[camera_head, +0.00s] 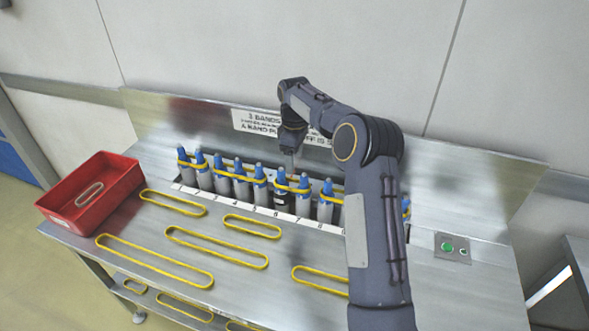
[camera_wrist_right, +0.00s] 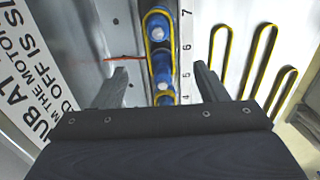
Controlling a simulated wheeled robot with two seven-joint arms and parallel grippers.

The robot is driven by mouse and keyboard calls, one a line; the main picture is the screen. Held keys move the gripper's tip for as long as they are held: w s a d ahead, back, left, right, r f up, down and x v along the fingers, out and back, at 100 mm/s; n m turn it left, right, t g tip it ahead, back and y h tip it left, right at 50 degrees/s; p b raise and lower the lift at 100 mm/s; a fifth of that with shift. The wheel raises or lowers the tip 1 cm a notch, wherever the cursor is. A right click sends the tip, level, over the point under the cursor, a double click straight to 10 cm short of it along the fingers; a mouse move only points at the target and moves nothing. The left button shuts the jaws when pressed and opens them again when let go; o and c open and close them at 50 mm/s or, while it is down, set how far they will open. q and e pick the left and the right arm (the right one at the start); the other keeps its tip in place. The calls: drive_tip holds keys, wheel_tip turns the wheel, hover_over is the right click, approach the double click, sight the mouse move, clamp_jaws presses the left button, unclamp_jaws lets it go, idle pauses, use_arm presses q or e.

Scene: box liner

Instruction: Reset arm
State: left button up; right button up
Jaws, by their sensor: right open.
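My right arm reaches in from the lower right in the head view. Its gripper (camera_head: 291,158) points down over the middle of the row of blue-topped bottles (camera_head: 222,184). In the right wrist view the two fingers of my right gripper (camera_wrist_right: 162,78) are apart. A blue bottle top (camera_wrist_right: 162,68) shows between them, and I see nothing held. Yellow bands (camera_head: 237,176) loop around neighbouring bottles. My left gripper is in neither view. The arm hides the right end of the row.
Several yellow bands (camera_head: 217,247) lie flat on the metal bench (camera_head: 288,251). A red bin (camera_head: 110,178) stands at the left edge with a pale band inside. A sign (camera_head: 262,124) is on the back panel. A button box (camera_head: 452,247) with a green button sits at the right.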

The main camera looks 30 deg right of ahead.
drive_tip(key=s+a+r+m+t+y, duration=0.15)
drive_tip(key=s+a+r, duration=0.25)
drive_tip(key=s+r, duration=0.4)
drive_tip(key=s+a+r+m+t, duration=0.25)
drive_tip(key=s+r, duration=0.25)
drive_tip(key=s, duration=0.5)
drive_tip(key=s+a+f+m+y, duration=0.1)
drive_tip(key=s+a+f+m, duration=0.2)
drive_tip(key=s, duration=0.6)
drive_tip(key=s+a+f+m+t+y, duration=0.1)
drive_tip(key=s+a+f+m, duration=0.1)
drive_tip(key=s+a, duration=0.5)
drive_tip(key=s+f, duration=0.1)
drive_tip(key=s, duration=0.2)
drive_tip(key=shift+s+a+f+m+t, duration=0.2)
drive_tip(key=shift+a+m+t, duration=0.1)
drive_tip(key=shift+a+m, duration=0.1)
